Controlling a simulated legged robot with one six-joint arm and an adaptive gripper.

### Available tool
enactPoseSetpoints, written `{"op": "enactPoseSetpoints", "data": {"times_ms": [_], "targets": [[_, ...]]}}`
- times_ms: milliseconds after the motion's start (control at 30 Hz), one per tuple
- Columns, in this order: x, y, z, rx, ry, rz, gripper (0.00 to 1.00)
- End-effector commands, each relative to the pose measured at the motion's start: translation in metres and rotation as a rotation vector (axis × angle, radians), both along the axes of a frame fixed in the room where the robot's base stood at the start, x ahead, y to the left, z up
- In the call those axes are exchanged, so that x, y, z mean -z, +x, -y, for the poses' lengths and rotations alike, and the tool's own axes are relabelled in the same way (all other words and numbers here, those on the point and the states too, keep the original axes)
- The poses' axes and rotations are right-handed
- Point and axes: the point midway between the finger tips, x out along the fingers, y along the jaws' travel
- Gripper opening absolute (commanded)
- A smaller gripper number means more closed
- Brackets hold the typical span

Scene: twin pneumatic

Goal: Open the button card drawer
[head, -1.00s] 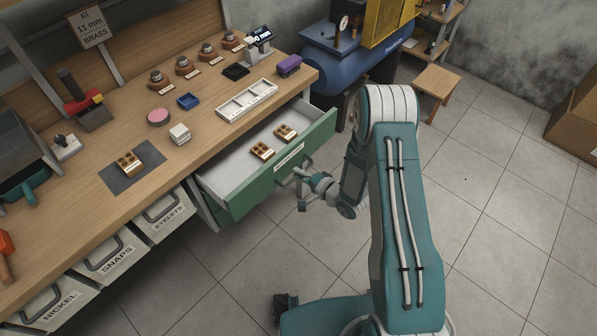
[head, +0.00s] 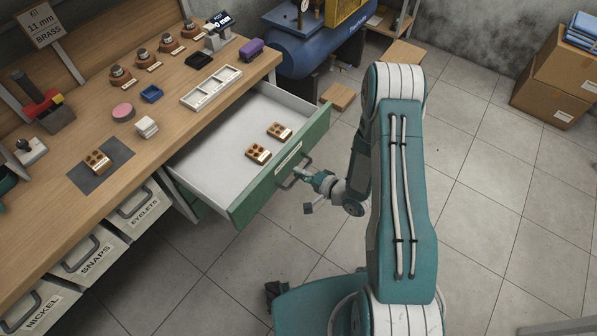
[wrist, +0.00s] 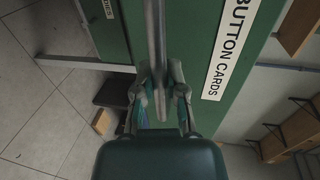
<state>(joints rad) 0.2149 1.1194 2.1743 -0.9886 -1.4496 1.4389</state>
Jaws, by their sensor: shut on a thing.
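The button card drawer (head: 225,150) is a white tray with a green front, pulled well out from the workbench. Its label "BUTTON CARDS" (wrist: 231,48) shows in the wrist view. Two brown button cards, one nearer (head: 258,152) and one farther (head: 279,131), lie inside toward the front. My gripper (head: 306,180) is at the drawer's front. In the wrist view my gripper (wrist: 160,92) is shut on the drawer's grey bar handle (wrist: 156,40), with a finger on either side. The exact contact is partly hidden by the gripper body.
The workbench (head: 150,90) carries a white sectioned tray (head: 211,88), a purple item (head: 251,49) and several small parts. Labelled bins, such as eyelets (head: 140,208), hang below its front. A blue compressor (head: 315,45) stands behind. The tiled floor (head: 490,200) at right is clear.

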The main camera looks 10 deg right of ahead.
Motion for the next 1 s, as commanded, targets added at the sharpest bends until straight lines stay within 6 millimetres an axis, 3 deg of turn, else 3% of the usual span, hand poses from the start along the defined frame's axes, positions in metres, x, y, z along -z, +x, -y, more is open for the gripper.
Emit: {"op": "enactPoseSetpoints", "data": {"times_ms": [100, 133, 200, 633, 1000], "targets": [[0.004, -0.001, 0.001, 0.003, -0.005, -0.011, 0.00], [0.004, -0.001, 0.001, 0.003, -0.005, -0.011, 0.24], [0.003, -0.001, 0.000, 0.003, -0.005, -0.011, 0.51], [0.000, -0.003, 0.004, 0.003, -0.003, -0.004, 0.51], [-0.012, -0.045, 0.048, 0.009, -0.002, -0.005, 0.51]]}}
